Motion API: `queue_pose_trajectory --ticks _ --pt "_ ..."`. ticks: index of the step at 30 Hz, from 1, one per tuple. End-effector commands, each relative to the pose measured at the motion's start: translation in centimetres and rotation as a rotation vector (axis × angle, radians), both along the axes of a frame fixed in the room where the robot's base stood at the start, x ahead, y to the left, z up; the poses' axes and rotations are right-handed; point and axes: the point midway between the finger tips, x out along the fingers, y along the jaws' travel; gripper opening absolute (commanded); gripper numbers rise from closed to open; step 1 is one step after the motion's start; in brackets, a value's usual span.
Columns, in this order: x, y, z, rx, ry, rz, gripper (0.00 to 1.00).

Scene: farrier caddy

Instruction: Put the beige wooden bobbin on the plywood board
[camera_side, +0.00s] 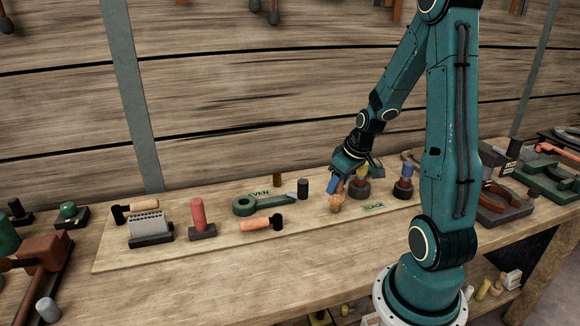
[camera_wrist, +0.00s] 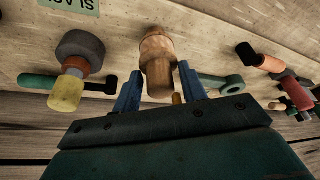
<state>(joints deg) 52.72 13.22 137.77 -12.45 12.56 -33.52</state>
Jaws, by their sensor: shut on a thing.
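The beige wooden bobbin (camera_side: 336,204) is at the tip of my gripper (camera_side: 345,186) in the side view, over the right part of the plywood board (camera_side: 215,252). In the wrist view the bobbin (camera_wrist: 157,62) sits between the two blue fingers of my gripper (camera_wrist: 159,88), which are shut on it. The bobbin looks about upright. I cannot tell whether its foot touches the board. The board is a pale, thin sheet lying on the bench, and it also shows in the wrist view (camera_wrist: 205,30).
A dark cup with a yellow-ended piece (camera_wrist: 75,72) stands close beside the bobbin. Another dark holder (camera_side: 402,190) is further right. A dark cylinder (camera_side: 303,189), a green ring-ended tool (camera_side: 256,205) and an orange-handled tool (camera_side: 261,225) lie left. The board's front strip is clear.

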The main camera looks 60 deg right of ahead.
Motion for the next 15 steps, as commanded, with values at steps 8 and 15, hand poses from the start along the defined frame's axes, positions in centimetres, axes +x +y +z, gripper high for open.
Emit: queue_pose_trajectory --ticks 8,15 --pt "0.00 0.00 -0.32 0.000 0.000 0.000 0.01" --pt "-0.01 0.01 -0.59 0.001 0.001 0.000 0.01"
